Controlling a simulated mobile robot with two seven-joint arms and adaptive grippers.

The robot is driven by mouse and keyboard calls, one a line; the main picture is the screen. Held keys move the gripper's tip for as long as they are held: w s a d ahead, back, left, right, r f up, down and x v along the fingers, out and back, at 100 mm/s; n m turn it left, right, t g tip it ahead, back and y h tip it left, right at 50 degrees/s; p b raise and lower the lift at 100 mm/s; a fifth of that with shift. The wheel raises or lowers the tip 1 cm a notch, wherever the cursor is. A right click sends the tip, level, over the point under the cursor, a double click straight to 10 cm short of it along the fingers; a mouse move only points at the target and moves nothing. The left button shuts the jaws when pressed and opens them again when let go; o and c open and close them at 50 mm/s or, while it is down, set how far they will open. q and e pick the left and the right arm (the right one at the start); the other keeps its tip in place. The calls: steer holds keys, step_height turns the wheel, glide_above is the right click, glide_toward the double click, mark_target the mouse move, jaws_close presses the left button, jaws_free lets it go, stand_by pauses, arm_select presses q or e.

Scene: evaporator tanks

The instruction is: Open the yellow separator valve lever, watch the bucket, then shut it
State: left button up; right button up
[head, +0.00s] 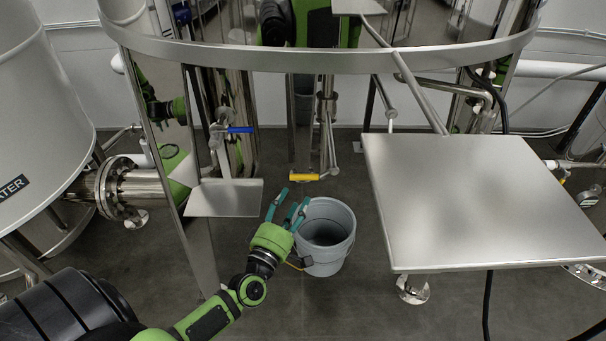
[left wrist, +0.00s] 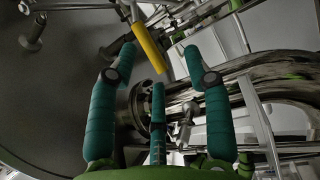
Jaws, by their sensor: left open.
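The yellow valve lever (head: 304,177) sits low on the pipework behind the bucket. It also shows in the left wrist view (left wrist: 150,47), just past my fingertips. The grey bucket (head: 325,238) stands upright on the floor below and to the right of the lever; no contents can be made out in it. My left gripper (head: 286,206), with teal fingers, is open and empty. In the head view its fingers are beside the bucket's left rim and a little below the lever. In the left wrist view (left wrist: 158,65) the fingers are spread, with the lever between their tips and apart from them. My right gripper does not show.
A blue-handled valve (head: 240,130) is up and left of the yellow lever. A small metal plate (head: 224,198) is left of my gripper, and a large metal platform (head: 485,200) is at the right. A curved rail (head: 330,60) crosses above. Floor in front of the bucket is clear.

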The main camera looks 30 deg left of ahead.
mark_target(302, 179)
arm_select(q)
steer(key=shift+w+a+r+n+t, duration=0.15)
steer(key=shift+w+r+n, duration=0.1)
steer(key=shift+r, duration=0.35)
steer(key=shift+w+a+r+n+t, duration=0.15)
steer(key=shift+r+n, duration=0.1)
steer(key=shift+r, duration=0.35)
steer(key=p+x, duration=0.1)
steer(key=x, duration=0.5)
steer(key=shift+w+f, duration=0.1)
steer(key=shift+w, duration=0.05)
jaws_close()
